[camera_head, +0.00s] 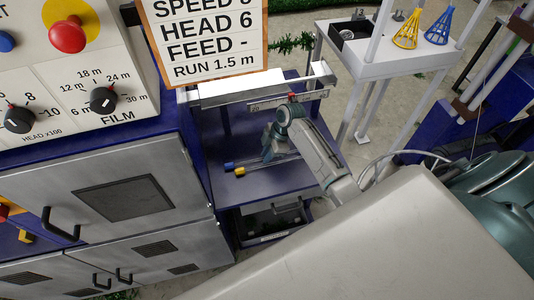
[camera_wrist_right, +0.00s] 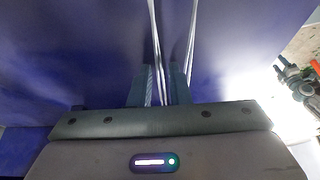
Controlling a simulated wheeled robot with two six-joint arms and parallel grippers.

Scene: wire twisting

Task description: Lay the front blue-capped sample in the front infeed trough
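Two thin samples lie side by side on the blue shelf (camera_head: 262,186) in the head view, one with a blue cap (camera_head: 229,166) and one with a yellow cap (camera_head: 240,171). My right gripper (camera_head: 268,150) reaches down over their rods, right of the caps. In the right wrist view two pale strands (camera_wrist_right: 190,45) run up from the right gripper (camera_wrist_right: 160,85). One strand passes between its narrow fingers, but a firm hold cannot be made out. A grey metal rail with a scale (camera_head: 290,98), possibly the infeed trough, lies behind the gripper. My left gripper is out of view.
A white block (camera_head: 242,88) stands at the back of the shelf, below a speed sign (camera_head: 207,40). A control cabinet (camera_head: 110,195) borders the left. A dark bin (camera_head: 272,224) sits under the shelf. A white side table (camera_head: 400,62) with yellow and blue cones stands back right.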

